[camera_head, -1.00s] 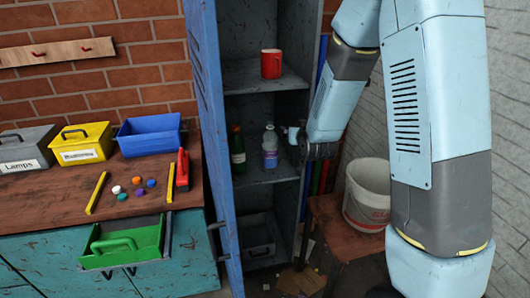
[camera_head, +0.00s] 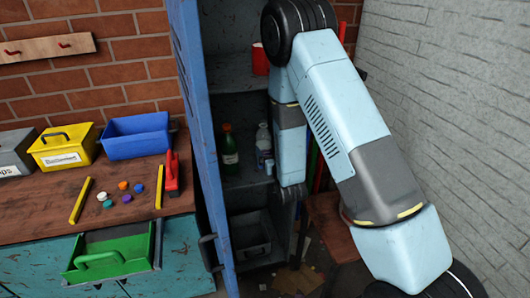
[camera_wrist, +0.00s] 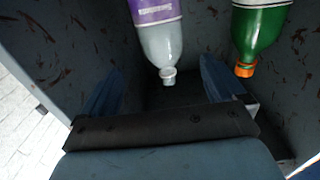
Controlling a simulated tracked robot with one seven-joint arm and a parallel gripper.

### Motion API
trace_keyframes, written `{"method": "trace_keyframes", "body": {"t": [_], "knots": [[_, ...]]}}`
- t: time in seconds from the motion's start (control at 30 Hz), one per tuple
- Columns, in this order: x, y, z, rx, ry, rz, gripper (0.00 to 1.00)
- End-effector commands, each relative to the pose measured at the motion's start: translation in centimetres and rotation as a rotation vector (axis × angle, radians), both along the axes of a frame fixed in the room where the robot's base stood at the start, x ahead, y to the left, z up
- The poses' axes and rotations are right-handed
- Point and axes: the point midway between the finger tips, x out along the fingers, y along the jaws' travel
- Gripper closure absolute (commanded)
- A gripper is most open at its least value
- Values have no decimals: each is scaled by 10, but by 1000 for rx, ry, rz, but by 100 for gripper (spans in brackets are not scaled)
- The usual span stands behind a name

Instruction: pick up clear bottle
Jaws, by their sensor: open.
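The clear bottle (camera_head: 263,139) stands upright on the middle shelf of the open locker, its right edge close to my arm. The wrist view shows this bottle (camera_wrist: 162,42) upside down, with a purple label and a pale cap pointing down the picture. My gripper (camera_wrist: 161,66) is open, with one blue finger to each side of the bottle in that view. I cannot tell whether the bottle is between the fingers or just beyond them. In the head view my arm hides most of the gripper.
A green bottle (camera_head: 229,146) with an orange cap stands left of the clear bottle; it also shows in the wrist view (camera_wrist: 259,38), outside the right finger. A red mug (camera_head: 260,60) is on the shelf above. The blue locker door (camera_head: 196,130) stands open on the left.

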Motion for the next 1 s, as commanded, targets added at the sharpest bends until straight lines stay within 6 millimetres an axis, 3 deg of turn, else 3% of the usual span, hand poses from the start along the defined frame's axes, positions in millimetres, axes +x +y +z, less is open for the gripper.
{"method": "trace_keyframes", "body": {"t": [0.3,0.63,1.0], "knots": [[49,21,-1,0,0,9,4],[70,27,-4,-1,1,10,4],[110,37,-12,0,0,9,4]]}}
